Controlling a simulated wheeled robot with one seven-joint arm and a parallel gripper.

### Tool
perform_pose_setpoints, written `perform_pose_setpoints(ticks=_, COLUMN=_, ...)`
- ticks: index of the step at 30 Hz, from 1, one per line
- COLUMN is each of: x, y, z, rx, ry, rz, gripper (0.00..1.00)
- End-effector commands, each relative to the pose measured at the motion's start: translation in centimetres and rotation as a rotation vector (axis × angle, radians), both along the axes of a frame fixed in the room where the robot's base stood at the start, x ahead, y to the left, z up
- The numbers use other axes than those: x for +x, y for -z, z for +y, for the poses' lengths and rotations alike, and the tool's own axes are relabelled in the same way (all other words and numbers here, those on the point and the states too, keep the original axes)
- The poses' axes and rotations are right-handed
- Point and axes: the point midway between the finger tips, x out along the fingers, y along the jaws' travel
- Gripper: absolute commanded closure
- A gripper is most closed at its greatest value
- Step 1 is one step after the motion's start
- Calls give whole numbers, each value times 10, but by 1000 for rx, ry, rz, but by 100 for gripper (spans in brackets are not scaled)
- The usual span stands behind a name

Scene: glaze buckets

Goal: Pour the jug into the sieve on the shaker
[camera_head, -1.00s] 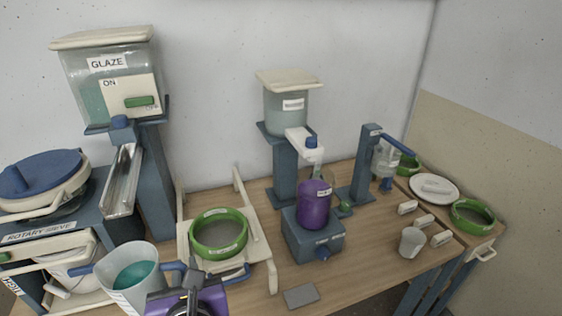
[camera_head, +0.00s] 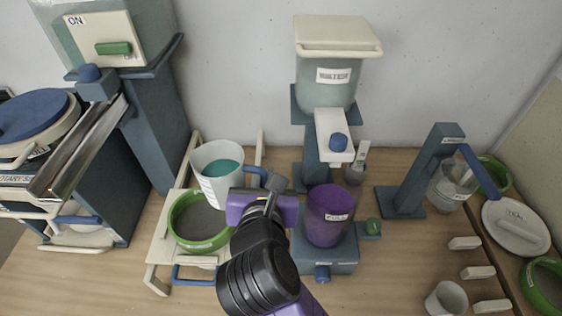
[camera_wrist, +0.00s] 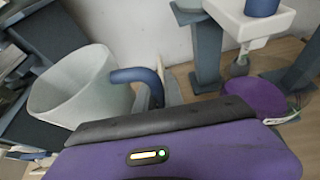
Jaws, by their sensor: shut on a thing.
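The jug (camera_head: 213,179) is a pale, translucent vessel with a blue handle and teal liquid inside. My gripper (camera_head: 262,203) is shut on its handle and holds it above the sieve, a little tilted at most. The jug also shows at the left of the wrist view (camera_wrist: 75,88), with its blue handle leading toward my gripper. The sieve (camera_head: 190,240) is a green ring with a grey mesh, lying on the cream shaker frame (camera_head: 158,256). The jug covers the sieve's back right part. No stream of liquid shows.
A purple container (camera_head: 328,215) stands on a blue base just right of my gripper, under a dispenser (camera_head: 337,65). A blue stand (camera_head: 415,175) and a white cup (camera_head: 446,299) are at the right. The rotary sieve machine (camera_head: 75,170) is at the left.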

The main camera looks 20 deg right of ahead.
Motion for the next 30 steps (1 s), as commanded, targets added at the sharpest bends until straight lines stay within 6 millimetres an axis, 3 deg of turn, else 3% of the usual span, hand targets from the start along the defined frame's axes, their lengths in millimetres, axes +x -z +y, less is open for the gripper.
perform_pose_setpoints(ticks=20, x=0, y=42, z=0, rx=2, ry=0, rz=-4, gripper=100)
perform_pose_setpoints(ticks=22, x=0, y=31, z=-1, rx=-17, ry=0, rz=7, gripper=100)
perform_pose_setpoints(ticks=30, x=-4, y=19, z=-6, rx=-110, ry=0, rz=62, gripper=100)
